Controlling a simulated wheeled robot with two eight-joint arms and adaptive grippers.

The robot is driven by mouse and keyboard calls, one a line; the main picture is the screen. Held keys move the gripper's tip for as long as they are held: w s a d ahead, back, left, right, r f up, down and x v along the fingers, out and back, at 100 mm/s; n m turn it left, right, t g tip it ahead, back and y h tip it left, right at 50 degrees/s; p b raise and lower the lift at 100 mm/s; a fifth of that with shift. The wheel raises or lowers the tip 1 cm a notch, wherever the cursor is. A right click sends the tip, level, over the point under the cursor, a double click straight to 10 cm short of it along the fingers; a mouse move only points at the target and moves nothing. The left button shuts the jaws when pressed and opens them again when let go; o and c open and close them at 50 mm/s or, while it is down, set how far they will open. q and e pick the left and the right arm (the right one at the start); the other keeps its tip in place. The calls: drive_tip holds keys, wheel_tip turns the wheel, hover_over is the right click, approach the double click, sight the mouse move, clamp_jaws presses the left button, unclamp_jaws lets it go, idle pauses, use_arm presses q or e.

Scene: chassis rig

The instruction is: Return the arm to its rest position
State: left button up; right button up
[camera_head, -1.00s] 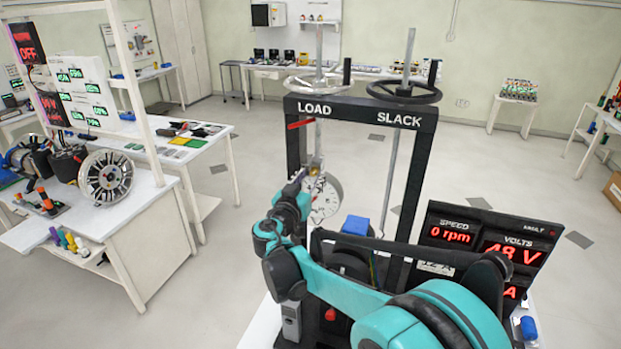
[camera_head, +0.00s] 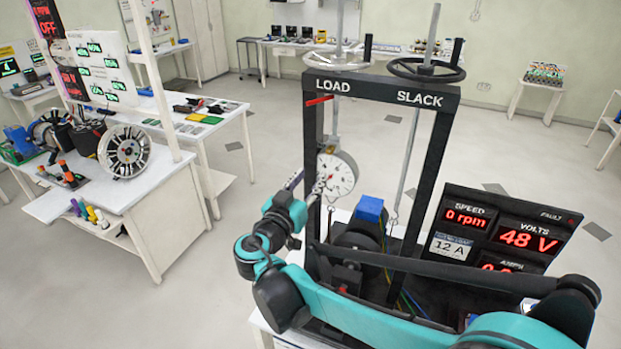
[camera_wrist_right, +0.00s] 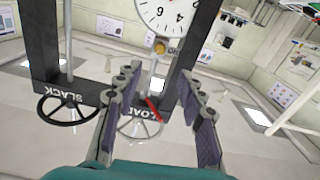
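My right arm (camera_head: 345,312), teal and black, comes in from the lower right and reaches across the front of the black test rig (camera_head: 375,85). My right gripper (camera_head: 306,187) stands beside the left post, left of the round white dial gauge (camera_head: 338,174). In the right wrist view the two padded fingers of the right gripper (camera_wrist_right: 158,77) are spread apart with nothing between them. The dial (camera_wrist_right: 168,12) shows beyond them there, with the LOAD and SLACK handwheels. My left gripper is in neither current view.
A display panel (camera_head: 500,228) reads 0 rpm and 48 V, right of the rig. A blue block (camera_head: 369,208) sits on the rig's motor. A white bench (camera_head: 125,180) with a spoked wheel (camera_head: 125,151) stands left. Open floor (camera_head: 255,225) lies between bench and rig.

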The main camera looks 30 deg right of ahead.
drive_tip(key=s+f+n+g+y+b, duration=0.25)
drive_tip(key=s+f+b, duration=0.25)
drive_tip(key=f, duration=0.6)
drive_tip(key=s+f+n+g+y+b, duration=0.1)
drive_tip(key=s+f+y+b, duration=0.35)
drive_tip(key=f, duration=0.65)
drive_tip(key=s+a+f+n+y+b, duration=0.2)
drive_tip(key=s+a+f+y+b, duration=0.1)
drive_tip(key=f, duration=0.4)
drive_tip(key=s+a+f+n+y+b, duration=0.3)
drive_tip(key=s+a+f+b, duration=0.3)
drive_tip(key=s+a+f, duration=0.1)
drive_tip(key=shift+s+a+f+g+y, duration=0.15)
drive_tip(key=shift+a+f+g+y, duration=0.25)
drive_tip(key=shift+a+f+g, duration=0.15)
drive_tip(key=shift+f+n, duration=0.1)
drive_tip(key=shift+n, duration=0.15)
idle(3.6)
